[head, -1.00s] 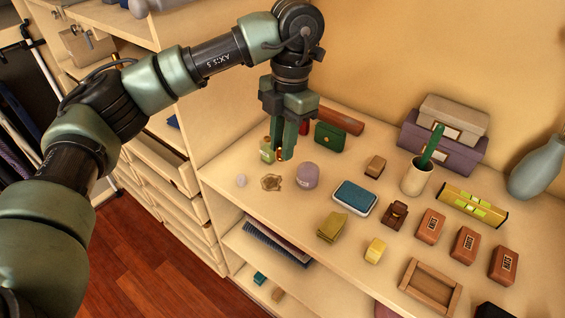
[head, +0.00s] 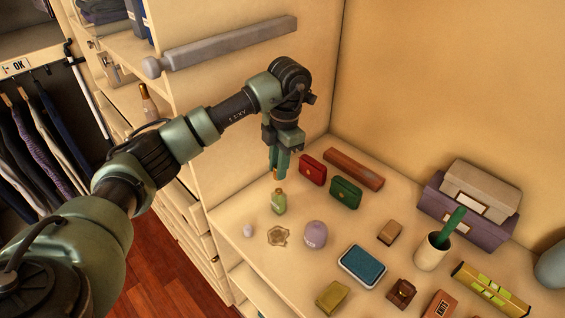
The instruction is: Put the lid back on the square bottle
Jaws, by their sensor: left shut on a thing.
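The square bottle (head: 279,202), small and pale green, stands upright near the left end of the shelf top. My left gripper (head: 280,173) points down just above it. Its fingers are shut on a small copper-brown lid (head: 275,177), mostly hidden between the fingertips. The lid appears to be over or slightly behind the bottle's neck; I cannot tell whether they touch. My right gripper is not in view.
A red box (head: 312,170) and a green box (head: 345,192) stand close right of the gripper. A brass dish (head: 278,236), a lilac jar (head: 316,234) and a small pale lilac item (head: 248,231) lie in front. A wall rises behind.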

